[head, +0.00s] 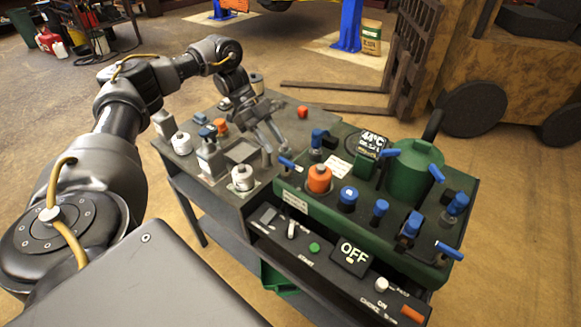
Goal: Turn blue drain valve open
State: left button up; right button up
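A green machine (285,197) on the right of the bench carries several blue handles and knobs. One blue lever (288,163) sticks out at its left end, and another blue lever (449,251) is at its front right corner. More blue levers (391,152) are near the green tank. I cannot tell from any readable label which one is the drain valve. My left gripper (275,148) points down over the bench, just left of the left-end lever. Its two fingers look parted, with nothing visible between them. My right gripper is out of view.
A dark bench (224,205) holds white-capped bottles (242,179) and small fittings near my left gripper. An orange cap (319,179) rises beside the left-end lever. A forklift (470,60) stands behind; floor at right is clear.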

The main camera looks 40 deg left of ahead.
aim_at(287, 161)
pick_arm(q)
jog(key=x, duration=0.8)
jog(key=shift+f, duration=0.1)
jog(key=shift+d+f, duration=0.3)
jog(key=shift+f, duration=0.1)
jog(key=shift+d, duration=0.1)
jog(key=shift+c, duration=0.6)
jog(key=shift+w, duration=0.1)
jog(key=c, duration=0.5)
grip_shut()
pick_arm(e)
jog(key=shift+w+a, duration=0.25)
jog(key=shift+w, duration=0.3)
